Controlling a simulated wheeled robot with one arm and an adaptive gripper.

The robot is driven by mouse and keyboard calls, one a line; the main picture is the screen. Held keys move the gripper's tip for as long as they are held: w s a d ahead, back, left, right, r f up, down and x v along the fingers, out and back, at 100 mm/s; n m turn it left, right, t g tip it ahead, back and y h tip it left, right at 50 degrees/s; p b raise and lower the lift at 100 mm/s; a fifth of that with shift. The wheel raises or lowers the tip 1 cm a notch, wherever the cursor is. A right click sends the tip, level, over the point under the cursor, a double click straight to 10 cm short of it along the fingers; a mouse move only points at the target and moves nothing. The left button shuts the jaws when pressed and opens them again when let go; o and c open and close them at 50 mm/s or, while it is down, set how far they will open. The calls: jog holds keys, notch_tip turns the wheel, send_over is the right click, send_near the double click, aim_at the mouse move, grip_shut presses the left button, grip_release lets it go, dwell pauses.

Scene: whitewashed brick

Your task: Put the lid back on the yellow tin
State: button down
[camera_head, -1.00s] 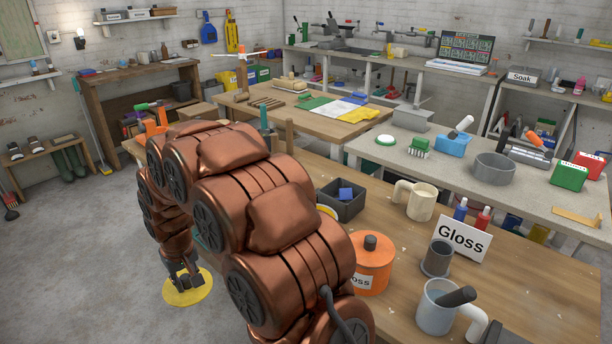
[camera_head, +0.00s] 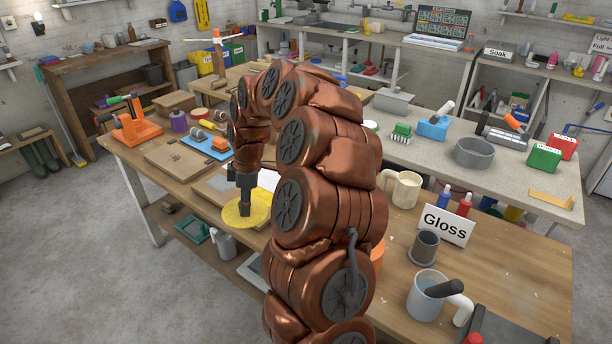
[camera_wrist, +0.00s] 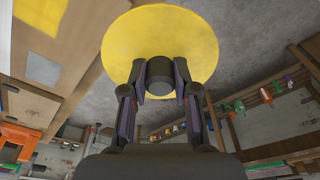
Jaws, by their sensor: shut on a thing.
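My gripper (camera_head: 246,207) is shut on the dark knob (camera_wrist: 160,76) of the round yellow lid (camera_head: 262,212). In the wrist view the lid (camera_wrist: 190,35) shows as a wide flat disc beyond the fingers, with the knob between the fingertips. In the head view the lid appears roughly level near the workbench's front edge, and the gripper points down onto it. How high it hangs is hard to tell. I cannot make out the yellow tin's body; my arm hides the middle of the bench.
The wooden workbench (camera_head: 510,275) bears a cream mug (camera_head: 402,190), a Gloss sign (camera_head: 446,225), a dark cup (camera_head: 425,247) and a grey mug (camera_head: 425,300) to the right of my arm. A wooden board (camera_head: 186,160) and an orange stand (camera_head: 135,128) lie left. Grey floor is clear in front.

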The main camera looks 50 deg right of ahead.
jog(key=s+d+r+n+p, duration=0.2)
jog(key=s+d+n, duration=0.1)
jog(key=s+d, duration=0.25)
jog(key=s+d+r+n+p, duration=0.1)
jog(key=s+d+r+n, duration=0.15)
jog(key=s+d, duration=0.35)
jog(key=shift+g, duration=0.4)
jog(key=shift+w+d+f+b, duration=0.2)
jog(key=shift+f+b, duration=0.05)
jog(key=shift+f, duration=0.85)
jog(key=shift+w+d+f+b, duration=0.2)
jog(key=shift+f+b, duration=0.1)
jog(key=shift+f, duration=0.75)
jog(key=shift+w+d+f+b, duration=0.15)
jog(key=shift+w+f+b, duration=0.1)
jog(key=shift+f, duration=0.85)
jog(key=shift+s+d+b, duration=0.1)
jog(key=shift+b, duration=0.5)
jog(key=shift+f+b, duration=0.15)
jog(key=shift+b, duration=0.45)
jog(key=c, duration=0.8)
grip_release()
jog(key=shift+o, duration=0.4)
